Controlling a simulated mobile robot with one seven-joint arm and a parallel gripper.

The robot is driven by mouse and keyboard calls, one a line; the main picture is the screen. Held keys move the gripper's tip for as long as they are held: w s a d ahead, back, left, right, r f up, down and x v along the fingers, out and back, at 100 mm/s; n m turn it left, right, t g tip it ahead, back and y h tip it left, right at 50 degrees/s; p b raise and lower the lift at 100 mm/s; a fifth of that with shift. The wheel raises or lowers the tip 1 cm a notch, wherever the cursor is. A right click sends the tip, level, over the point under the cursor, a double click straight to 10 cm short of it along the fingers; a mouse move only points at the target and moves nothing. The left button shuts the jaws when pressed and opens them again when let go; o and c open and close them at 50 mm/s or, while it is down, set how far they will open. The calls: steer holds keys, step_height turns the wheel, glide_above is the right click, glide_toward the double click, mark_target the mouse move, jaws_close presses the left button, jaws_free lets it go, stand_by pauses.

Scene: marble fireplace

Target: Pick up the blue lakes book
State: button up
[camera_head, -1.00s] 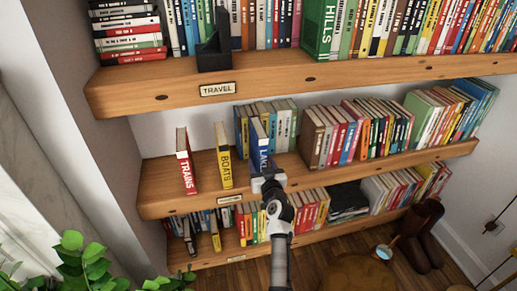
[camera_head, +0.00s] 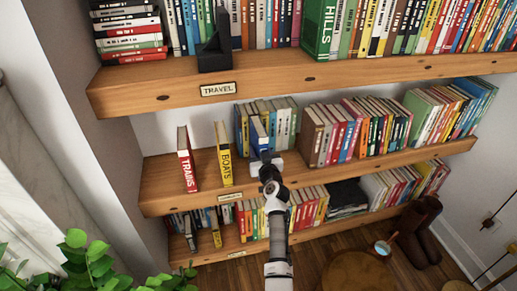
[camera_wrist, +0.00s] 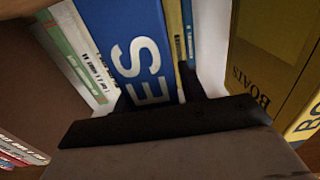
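The blue lakes book (camera_head: 258,134) stands upright on the middle shelf, its lower part hidden by my gripper (camera_head: 266,160) in the head view. In the wrist view its blue spine (camera_wrist: 140,45) shows the white letters "ES". My gripper (camera_wrist: 158,95) is at this spine, with dark fingers apart, one on each side of the book. The fingers look close to its sides; I see no clear sign of a firm grip. The fingertips are partly hidden beside the book.
The yellow boats book (camera_head: 224,155) and red trains book (camera_head: 187,160) stand left of it. A row of books (camera_head: 282,122) is close behind and right. The upper shelf (camera_head: 300,80) overhangs; a plant (camera_head: 90,265) is at lower left.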

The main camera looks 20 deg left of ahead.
jaws_close()
steer(key=shift+r, duration=0.15)
steer(key=shift+r, duration=0.15)
